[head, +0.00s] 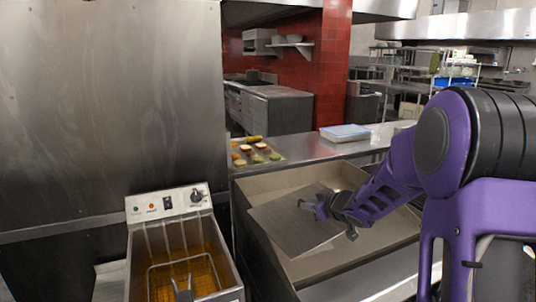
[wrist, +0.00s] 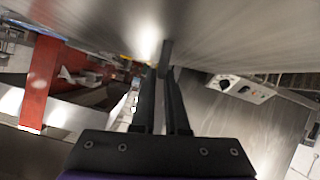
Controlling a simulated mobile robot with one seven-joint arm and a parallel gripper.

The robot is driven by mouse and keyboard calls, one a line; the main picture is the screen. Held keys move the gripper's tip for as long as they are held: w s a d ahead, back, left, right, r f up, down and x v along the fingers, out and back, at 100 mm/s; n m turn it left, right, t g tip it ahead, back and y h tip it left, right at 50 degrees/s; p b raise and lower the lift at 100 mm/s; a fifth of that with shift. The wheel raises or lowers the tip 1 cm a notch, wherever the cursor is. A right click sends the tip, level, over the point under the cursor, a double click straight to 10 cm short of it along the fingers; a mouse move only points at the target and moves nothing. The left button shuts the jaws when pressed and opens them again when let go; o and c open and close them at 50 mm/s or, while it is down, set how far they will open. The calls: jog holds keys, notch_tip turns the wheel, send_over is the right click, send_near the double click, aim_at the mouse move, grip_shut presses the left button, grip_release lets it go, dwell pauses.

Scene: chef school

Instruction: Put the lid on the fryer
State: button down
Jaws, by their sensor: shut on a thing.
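The lid (head: 285,222) is a thin flat metal plate, tilted in the air right of the fryer in the head view. In the wrist view the lid (wrist: 235,35) fills the top of the picture. My gripper (head: 325,207) is shut on the lid's small handle (wrist: 166,52); the fingers (wrist: 162,75) show close together in the wrist view. The fryer (head: 168,203) stands at the lower left, its control panel at the back. Its top is open, showing a wire basket (head: 185,275) and amber oil. The fryer's panel also shows in the wrist view (wrist: 240,88).
Below the lid is a metal basin or recessed counter (head: 262,262). Behind it, a tray of food (head: 250,158) and a blue-white container (head: 345,133) sit on a counter (head: 300,150). A tall metal panel (head: 110,100) rises behind the fryer. The fryer basket's handle (head: 183,289) stands up at the front.

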send_near(313, 239)
jog(key=shift+t+h, duration=0.4)
jog(key=x, duration=0.4)
jog(key=shift+w+a+f, duration=0.15)
jog(key=shift+a+f, duration=0.05)
jog(key=shift+a, duration=0.15)
